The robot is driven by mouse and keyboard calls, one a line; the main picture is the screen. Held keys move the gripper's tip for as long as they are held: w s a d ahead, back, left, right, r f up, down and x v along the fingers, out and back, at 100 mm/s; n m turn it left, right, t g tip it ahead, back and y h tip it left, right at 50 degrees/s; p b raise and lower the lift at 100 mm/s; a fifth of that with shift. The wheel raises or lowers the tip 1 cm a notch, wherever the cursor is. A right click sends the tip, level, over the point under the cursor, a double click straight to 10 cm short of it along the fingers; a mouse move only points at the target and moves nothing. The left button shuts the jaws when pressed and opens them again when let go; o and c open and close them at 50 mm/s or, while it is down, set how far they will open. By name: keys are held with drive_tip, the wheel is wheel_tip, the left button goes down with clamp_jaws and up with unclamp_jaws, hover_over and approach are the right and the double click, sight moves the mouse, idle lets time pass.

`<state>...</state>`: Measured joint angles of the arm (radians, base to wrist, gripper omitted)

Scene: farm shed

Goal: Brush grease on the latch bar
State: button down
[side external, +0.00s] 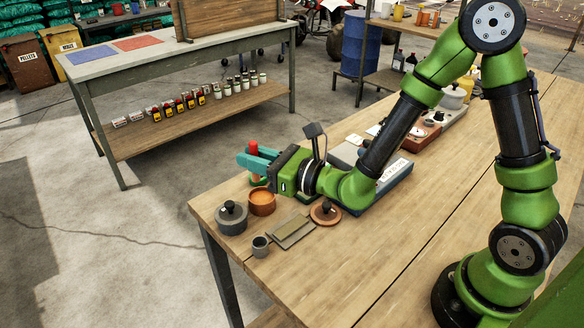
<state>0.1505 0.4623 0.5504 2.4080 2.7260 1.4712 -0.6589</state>
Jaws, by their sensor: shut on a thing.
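My gripper (252,160), with teal fingers, is over the table's far left part, shut on a red-handled thing (254,147). It stands upright between the fingers, with red showing above and below them. It may be the brush; bristles cannot be made out. A small green piece (258,182) shows under it; I cannot tell whether they touch. An open orange-brown pot (262,203) is just in front of and below the gripper; I cannot tell whether it holds grease. A flat grey plate with an olive strip (292,231) lies nearer; I cannot tell whether this is the latch bar.
A dark lidded pot (231,218), a small grey cup (261,246) and a brown round lid (325,212) sit close around the plate. A grey case (382,186) lies behind my forearm. The wooden table (370,262) is clear toward the front.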

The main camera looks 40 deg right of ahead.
drive_tip(key=s+d+f+m+g+h, duration=0.1)
drive_tip(key=s+d+f+m+h, duration=0.3)
drive_tip(key=h, duration=0.3)
drive_tip(key=s+d+f+m+h, duration=0.1)
drive_tip(key=d+f+m+h, duration=0.1)
drive_tip(key=d+m+h, duration=0.45)
drive_tip(key=shift+n+h, duration=0.55)
drive_tip(key=shift+a+f, duration=0.3)
drive_tip(key=shift+f, duration=0.8)
drive_tip(key=shift+a+f, duration=0.35)
drive_tip(key=shift+f, duration=0.8)
drive_tip(key=shift+a+f, duration=0.3)
drive_tip(key=shift+f, duration=0.8)
drive_tip(key=shift+a+f, duration=0.5)
drive_tip(key=shift+f, duration=0.05)
drive_tip(key=shift+a, duration=3.35)
drive_tip(key=shift+d, duration=4)
wheel_tip(320, 180, up, 8)
drive_tip(key=shift+a, duration=0.15)
